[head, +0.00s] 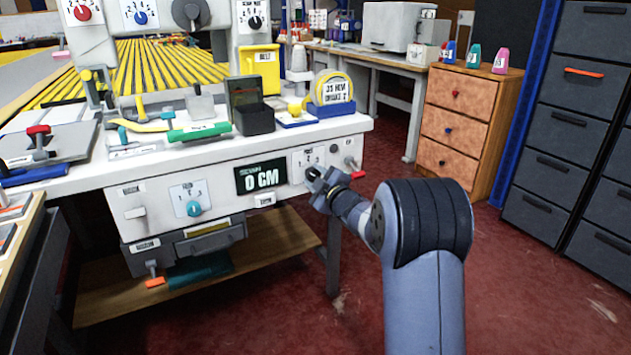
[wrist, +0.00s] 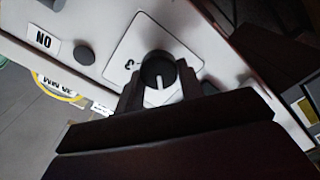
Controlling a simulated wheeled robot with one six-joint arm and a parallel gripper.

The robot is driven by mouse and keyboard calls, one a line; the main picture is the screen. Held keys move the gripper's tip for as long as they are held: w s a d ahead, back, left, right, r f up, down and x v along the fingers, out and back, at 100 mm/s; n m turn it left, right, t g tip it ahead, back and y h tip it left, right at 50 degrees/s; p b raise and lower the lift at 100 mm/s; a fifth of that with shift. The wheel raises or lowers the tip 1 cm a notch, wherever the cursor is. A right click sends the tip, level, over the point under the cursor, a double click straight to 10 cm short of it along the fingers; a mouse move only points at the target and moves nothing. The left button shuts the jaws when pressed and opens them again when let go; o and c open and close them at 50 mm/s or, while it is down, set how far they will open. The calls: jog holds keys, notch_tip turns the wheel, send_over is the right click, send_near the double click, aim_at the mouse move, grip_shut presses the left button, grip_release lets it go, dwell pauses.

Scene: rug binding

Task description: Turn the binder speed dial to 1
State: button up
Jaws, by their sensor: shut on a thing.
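The dial in my jaws is a dark round knob (wrist: 157,68) with a white pointer line, on a pale plate at the right of the white machine's front panel. Its pointer runs down the picture in the wrist view, toward my gripper. A 3 shows left of the knob on the plate; other marks are hidden there. In the head view the dial plate (head: 305,156) shows small numbers above my gripper (head: 318,178). My gripper (wrist: 158,92) is shut on the dial, with one finger on each side. No binder speed label is readable.
A display reading 0 CM (head: 260,177) and a teal dial (head: 194,208) are left on the same panel. A round dark button (wrist: 84,54) and an ON label (wrist: 43,40) are close by.

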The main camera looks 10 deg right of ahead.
dwell(0.4)
jog(key=o, duration=1)
jog(key=p+v, duration=0.2)
jog(key=v, duration=0.8)
jog(key=shift+s, duration=0.4)
